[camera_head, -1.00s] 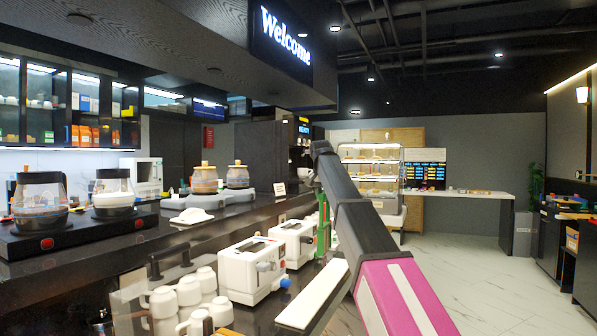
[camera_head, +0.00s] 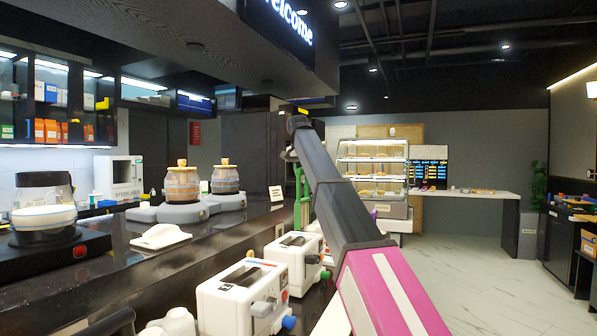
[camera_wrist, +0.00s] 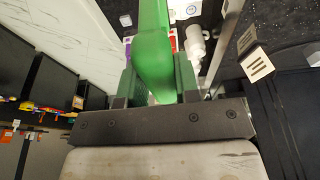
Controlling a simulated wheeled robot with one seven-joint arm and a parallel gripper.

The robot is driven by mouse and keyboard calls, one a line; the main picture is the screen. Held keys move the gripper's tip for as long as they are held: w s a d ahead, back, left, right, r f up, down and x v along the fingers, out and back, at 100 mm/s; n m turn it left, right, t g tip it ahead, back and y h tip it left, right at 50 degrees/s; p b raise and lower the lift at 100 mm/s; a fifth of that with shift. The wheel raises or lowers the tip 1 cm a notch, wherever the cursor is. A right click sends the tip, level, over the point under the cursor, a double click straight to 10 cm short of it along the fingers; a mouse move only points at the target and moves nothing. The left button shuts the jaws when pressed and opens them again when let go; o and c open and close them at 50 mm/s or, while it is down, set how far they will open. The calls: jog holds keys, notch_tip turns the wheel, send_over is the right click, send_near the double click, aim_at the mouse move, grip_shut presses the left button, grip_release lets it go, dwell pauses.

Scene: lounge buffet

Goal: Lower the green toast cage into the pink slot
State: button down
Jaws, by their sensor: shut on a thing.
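The green toast cage shows as a bright green upright piece (camera_wrist: 154,50) in the wrist view, running up between the fingers of my gripper (camera_wrist: 156,80). My gripper is shut on it. In the head view the cage (camera_head: 299,197) is a narrow green shape below the end of my arm, beyond the two white toasters. The near toaster (camera_head: 238,300) has a blue knob, and the farther one (camera_head: 296,256) has a green knob. I cannot make out a pink slot clearly. A small purple patch (camera_wrist: 127,46) shows beside the cage in the wrist view, partly hidden by the finger.
White mugs (camera_head: 172,322) stand at the counter's near edge. A white scale-like device (camera_head: 160,236) and wooden barrels (camera_head: 182,185) stand farther back on the dark counter. The pale floor (camera_head: 480,270) at right is open.

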aim_at(303, 199)
jog(key=shift+w, duration=0.1)
dwell(0.3)
jog(key=shift+s+x, duration=0.2)
jog(key=shift+x, duration=0.75)
jog(key=shift+s+x, duration=0.25)
jog(key=shift+x, duration=0.7)
jog(key=shift+a+f, duration=0.15)
jog(key=shift+f, duration=0.05)
jog(key=shift+f, duration=0.7)
jog(key=shift+x, duration=0.85)
jog(key=shift+s+a+f, duration=0.1)
jog(key=shift+s+f, duration=0.05)
jog(key=shift+s, duration=0.05)
